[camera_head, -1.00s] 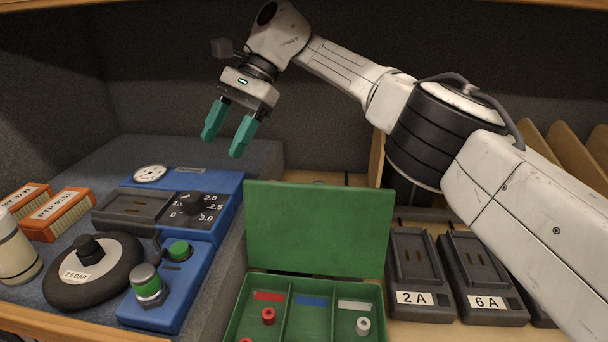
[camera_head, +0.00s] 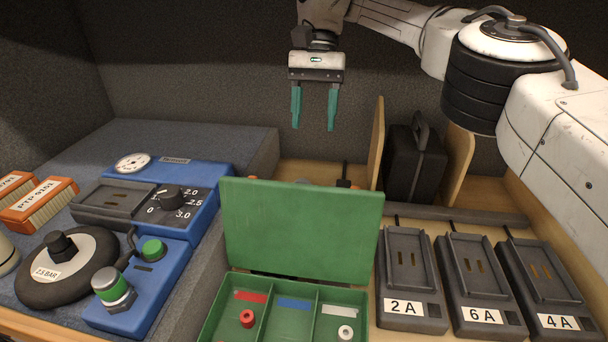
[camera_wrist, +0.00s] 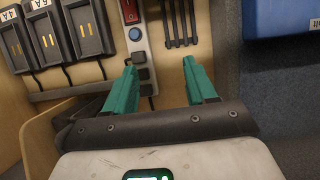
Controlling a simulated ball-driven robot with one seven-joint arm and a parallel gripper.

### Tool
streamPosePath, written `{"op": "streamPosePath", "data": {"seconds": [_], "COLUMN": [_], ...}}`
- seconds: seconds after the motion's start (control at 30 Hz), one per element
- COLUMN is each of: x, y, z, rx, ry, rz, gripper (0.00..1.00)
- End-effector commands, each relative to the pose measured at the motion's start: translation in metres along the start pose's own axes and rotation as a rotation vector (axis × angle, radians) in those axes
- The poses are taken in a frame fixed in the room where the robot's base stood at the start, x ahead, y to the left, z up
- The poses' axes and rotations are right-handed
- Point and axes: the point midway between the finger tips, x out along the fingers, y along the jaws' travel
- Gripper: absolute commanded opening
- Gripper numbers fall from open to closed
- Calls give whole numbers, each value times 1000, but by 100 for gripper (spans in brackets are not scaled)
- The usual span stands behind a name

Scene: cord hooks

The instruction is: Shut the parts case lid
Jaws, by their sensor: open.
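The green parts case (camera_head: 288,320) stands at the front, with its lid (camera_head: 302,230) raised upright along its back edge. Its compartments hold a red ring and a white ring and have red, blue and white labels. My gripper (camera_head: 314,125) is open and empty, hanging fingers down above and behind the lid, apart from it. The wrist view shows both teal fingers (camera_wrist: 160,85) spread with nothing between them. I cannot make out the case in the wrist view.
A blue gauge unit (camera_head: 185,215) with a dial and knobs is left of the case. Chargers (camera_head: 411,275) marked 2A, 6A and 4A stand to the right. A wooden divider (camera_head: 376,145) and a black case (camera_head: 414,165) are behind. A power strip (camera_wrist: 138,45) shows in the wrist view.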

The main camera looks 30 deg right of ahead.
Motion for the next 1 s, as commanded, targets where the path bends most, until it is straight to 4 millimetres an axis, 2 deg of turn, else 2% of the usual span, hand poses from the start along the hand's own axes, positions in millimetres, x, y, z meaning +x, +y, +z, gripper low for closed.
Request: {"op": "streamPosePath", "data": {"seconds": [0.47, 1.0], "x": [16, 40], "y": [1, 1], "z": [36, 97], "rx": [-1, -1], "ry": [2, 2], "rz": [-1, 0], "gripper": [56, 56]}}
